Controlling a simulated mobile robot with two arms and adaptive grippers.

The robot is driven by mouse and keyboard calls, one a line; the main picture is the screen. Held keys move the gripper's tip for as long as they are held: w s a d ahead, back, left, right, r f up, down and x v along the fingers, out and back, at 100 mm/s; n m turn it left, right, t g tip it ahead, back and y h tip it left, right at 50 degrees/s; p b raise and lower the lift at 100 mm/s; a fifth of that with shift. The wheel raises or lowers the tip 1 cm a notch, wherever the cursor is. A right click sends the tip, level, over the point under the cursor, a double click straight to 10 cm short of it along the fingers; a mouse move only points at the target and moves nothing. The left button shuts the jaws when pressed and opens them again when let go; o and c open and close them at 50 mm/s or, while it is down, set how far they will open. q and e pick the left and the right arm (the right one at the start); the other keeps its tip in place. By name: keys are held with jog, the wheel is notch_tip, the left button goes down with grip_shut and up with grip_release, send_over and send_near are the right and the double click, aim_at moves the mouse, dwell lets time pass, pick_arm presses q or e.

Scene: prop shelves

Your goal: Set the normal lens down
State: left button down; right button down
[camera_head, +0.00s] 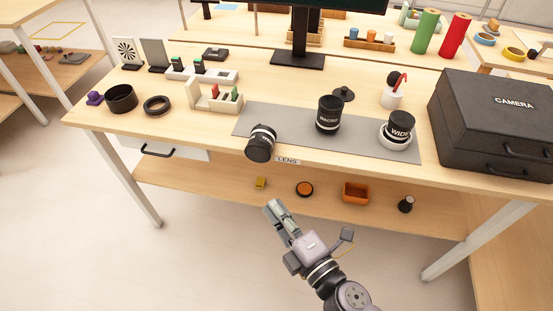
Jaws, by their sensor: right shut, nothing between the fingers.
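A black lens with a pale band (261,143) is at the front left of the grey mat (284,120). It looks tilted, and its lower end overlaps the table's front edge in the picture. Its lettering is too small to read, so I cannot confirm it is the normal lens. The MACRO lens (328,116) stands upright on the mat. The WIDE lens (398,124) sits in a white ring-shaped holder (397,143) at the mat's right. My right gripper (273,208) is shut and empty, in front of the table and below the tilted lens. My left gripper is not in view.
A LENS label (287,161) is on the table's front edge. A black CAMERA case (500,120) stands at the right. A dark lens cap (343,94) lies behind the MACRO lens. The lower shelf (225,185) holds an orange bin (355,193) and small items.

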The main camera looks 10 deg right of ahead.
jog(key=p, duration=0.3)
send_near(246, 151)
jog(key=w+a, duration=0.3)
jog(key=shift+w+d, duration=0.4)
jog(key=shift+w, duration=0.15)
